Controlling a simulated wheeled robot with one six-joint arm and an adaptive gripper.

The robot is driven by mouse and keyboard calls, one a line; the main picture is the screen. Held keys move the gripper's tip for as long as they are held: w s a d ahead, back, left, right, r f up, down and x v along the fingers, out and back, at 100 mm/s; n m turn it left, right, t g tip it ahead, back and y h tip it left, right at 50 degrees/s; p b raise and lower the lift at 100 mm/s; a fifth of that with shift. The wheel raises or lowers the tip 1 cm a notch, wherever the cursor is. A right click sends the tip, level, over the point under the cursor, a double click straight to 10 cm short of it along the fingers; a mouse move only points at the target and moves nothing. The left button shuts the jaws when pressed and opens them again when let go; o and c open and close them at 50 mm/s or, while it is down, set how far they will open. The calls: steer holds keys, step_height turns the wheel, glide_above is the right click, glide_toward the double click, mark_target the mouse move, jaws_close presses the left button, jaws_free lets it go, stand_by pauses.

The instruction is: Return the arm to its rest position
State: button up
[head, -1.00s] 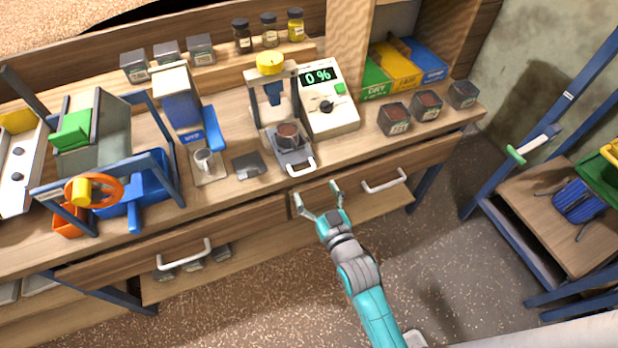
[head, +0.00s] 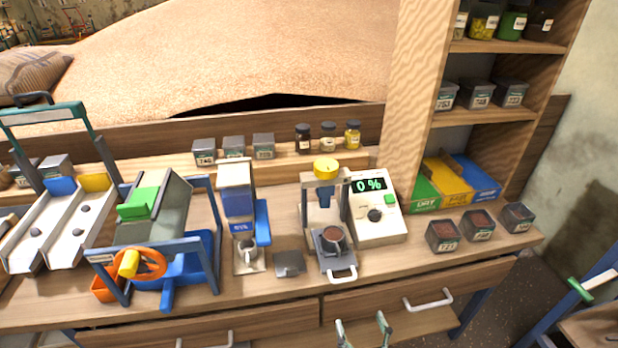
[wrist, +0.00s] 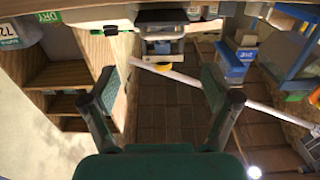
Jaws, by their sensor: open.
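My gripper (head: 364,335) shows at the bottom edge of the head view, in front of the bench drawers. Only its two fingertips are in the picture; the rest of my arm is below the frame. In the wrist view my gripper (wrist: 168,95) has its two fingers spread wide apart with nothing between them. It appears apart from the bench and its drawer handles.
The wooden bench carries a moisture meter (head: 378,208) reading 0 %, a press holding a dark cup (head: 334,240), a blue dispenser (head: 238,200) and labelled jars (head: 443,236). Drawer handles (head: 428,300) stick out in front. Shelves (head: 490,116) stand at right.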

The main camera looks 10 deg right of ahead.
steer(key=s+r+g, duration=0.1)
steer(key=s+r, duration=0.1)
steer(key=s, duration=1.4)
steer(key=s+r+g, duration=0.2)
steer(key=s, duration=1.4)
steer(key=shift+s+a, duration=0.15)
